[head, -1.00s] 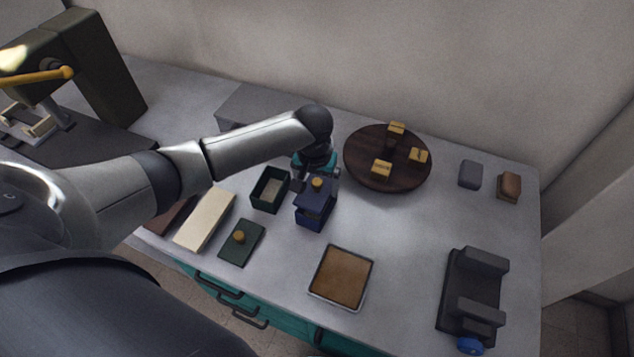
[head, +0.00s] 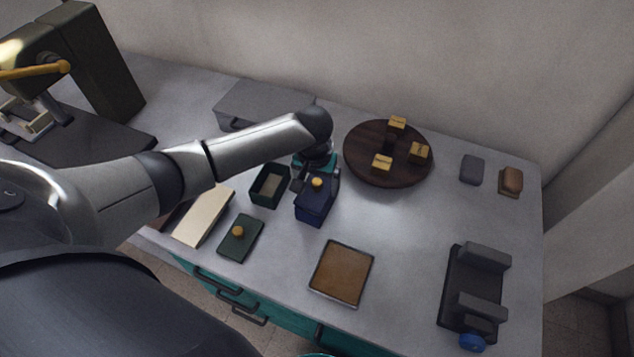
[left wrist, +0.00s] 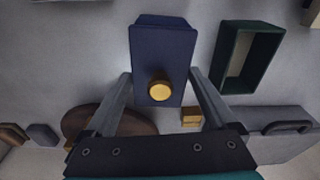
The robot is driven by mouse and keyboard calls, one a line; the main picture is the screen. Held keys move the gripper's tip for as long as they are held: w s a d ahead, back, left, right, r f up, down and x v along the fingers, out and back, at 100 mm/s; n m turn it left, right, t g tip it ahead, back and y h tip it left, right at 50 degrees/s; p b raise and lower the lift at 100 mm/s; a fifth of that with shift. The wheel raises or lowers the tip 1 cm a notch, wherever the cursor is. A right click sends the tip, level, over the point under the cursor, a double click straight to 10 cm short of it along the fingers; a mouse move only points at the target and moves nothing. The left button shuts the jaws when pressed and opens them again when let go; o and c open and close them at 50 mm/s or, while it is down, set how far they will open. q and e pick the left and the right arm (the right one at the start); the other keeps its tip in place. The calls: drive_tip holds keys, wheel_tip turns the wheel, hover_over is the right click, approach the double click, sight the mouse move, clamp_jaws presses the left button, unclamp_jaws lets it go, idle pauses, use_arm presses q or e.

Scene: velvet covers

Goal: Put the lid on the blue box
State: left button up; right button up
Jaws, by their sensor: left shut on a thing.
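The blue box (head: 311,214) stands on the grey worktop near the middle of the head view. Its blue lid (head: 312,196) with a gold knob (head: 317,182) lies over its top, and I see no clear gap between them. My left gripper (head: 319,187) is shut on the lid, with a finger at either side. In the left wrist view the lid (left wrist: 163,50) sits between the fingertips of the gripper (left wrist: 160,76) and hides most of the box. My right gripper is not in view.
A green open box (head: 256,198) stands just left of the blue box. A green lid (head: 243,246) lies nearer the front edge. A brown-topped tray (head: 342,273) is in front. A round dark board (head: 362,163) with small yellow blocks is behind right.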

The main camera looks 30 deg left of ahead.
use_arm(q)
drive_tip(key=shift+f+b, duration=0.4)
drive_tip(key=shift+f, duration=0.4)
drive_tip(key=o, duration=1)
drive_tip(key=shift+r, duration=0.15)
drive_tip(key=r+p, duration=0.1)
drive_tip(key=r, duration=0.4)
drive_tip(key=s+r+p, duration=0.1)
drive_tip(key=r, duration=0.4)
drive_tip(key=r+p, duration=0.1)
drive_tip(key=r, duration=0.4)
drive_tip(key=shift+s+d, duration=0.15)
drive_tip(key=shift+s, duration=0.25)
